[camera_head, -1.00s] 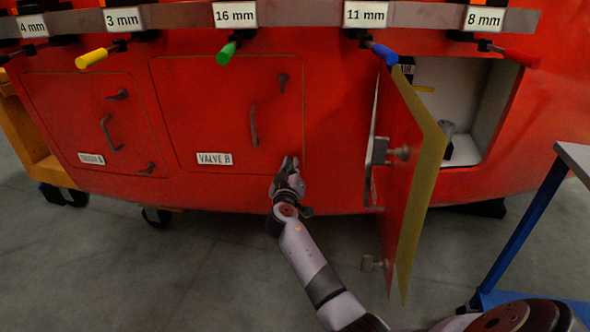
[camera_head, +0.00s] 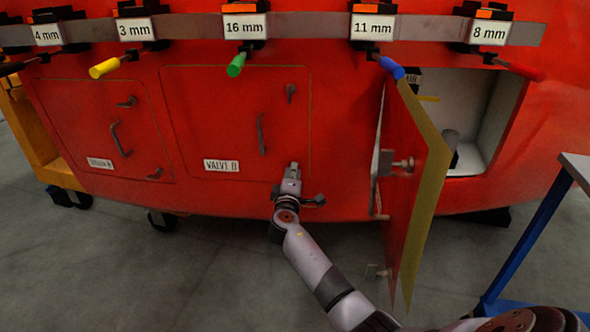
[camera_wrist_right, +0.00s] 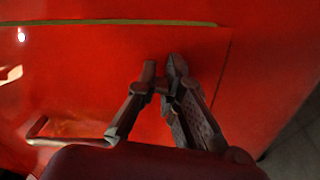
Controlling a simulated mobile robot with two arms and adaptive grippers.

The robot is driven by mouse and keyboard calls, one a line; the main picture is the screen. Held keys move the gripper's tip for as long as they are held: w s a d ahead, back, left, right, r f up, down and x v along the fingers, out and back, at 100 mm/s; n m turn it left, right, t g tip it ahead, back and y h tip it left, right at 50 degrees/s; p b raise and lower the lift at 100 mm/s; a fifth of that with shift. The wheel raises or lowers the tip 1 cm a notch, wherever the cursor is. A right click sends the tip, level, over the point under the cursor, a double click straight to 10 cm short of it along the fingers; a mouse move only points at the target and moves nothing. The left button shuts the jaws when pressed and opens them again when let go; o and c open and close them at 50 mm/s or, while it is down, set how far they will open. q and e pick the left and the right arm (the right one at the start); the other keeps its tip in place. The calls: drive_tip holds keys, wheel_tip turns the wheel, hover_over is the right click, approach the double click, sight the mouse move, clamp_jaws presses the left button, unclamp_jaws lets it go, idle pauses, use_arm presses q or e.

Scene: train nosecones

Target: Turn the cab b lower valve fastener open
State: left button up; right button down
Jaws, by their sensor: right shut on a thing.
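The red Valve B panel (camera_head: 215,110) is flush in the red nosecone wall, with its label (camera_head: 221,165) at the lower left. My right gripper (camera_head: 292,172) is at the panel's lower right corner, covering the lower fastener there. In the right wrist view my right gripper (camera_wrist_right: 163,74) has its fingertips close together against the red surface, shut on the lower fastener, which is mostly hidden between the fingers. My left gripper is not in view.
A red door with a yellow edge (camera_head: 430,180) stands open right of my gripper, before an open compartment (camera_head: 490,125). Coloured-handled tools hang on a rail (camera_head: 190,27) above. A blue-legged table (camera_head: 530,235) stands at the right. The Valve B handle also shows in the wrist view (camera_wrist_right: 45,138).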

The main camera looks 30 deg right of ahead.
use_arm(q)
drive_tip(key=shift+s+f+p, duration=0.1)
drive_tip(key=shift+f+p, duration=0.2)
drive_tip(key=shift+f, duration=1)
use_arm(e)
drive_tip(key=shift+a+f+n+y, duration=0.15)
drive_tip(key=shift+a+f+n, duration=0.1)
drive_tip(key=shift+f+n, duration=0.3)
drive_tip(key=shift+a+f+n+y, duration=0.15)
drive_tip(key=shift+a+f+n, duration=0.1)
drive_tip(key=shift+f+n, duration=0.3)
drive_tip(key=c, duration=1.8)
unclamp_jaws()
drive_tip(key=shift+d+f, duration=0.15)
drive_tip(key=shift+f, duration=0.05)
drive_tip(key=shift+c, duration=0.2)
drive_tip(key=o, duration=0.5)
drive_tip(key=shift+w, duration=0.15)
drive_tip(key=o, duration=0.4)
drive_tip(key=shift+w+d+r, duration=0.1)
drive_tip(key=shift+r, duration=0.1)
drive_tip(key=shift+d+r, duration=0.1)
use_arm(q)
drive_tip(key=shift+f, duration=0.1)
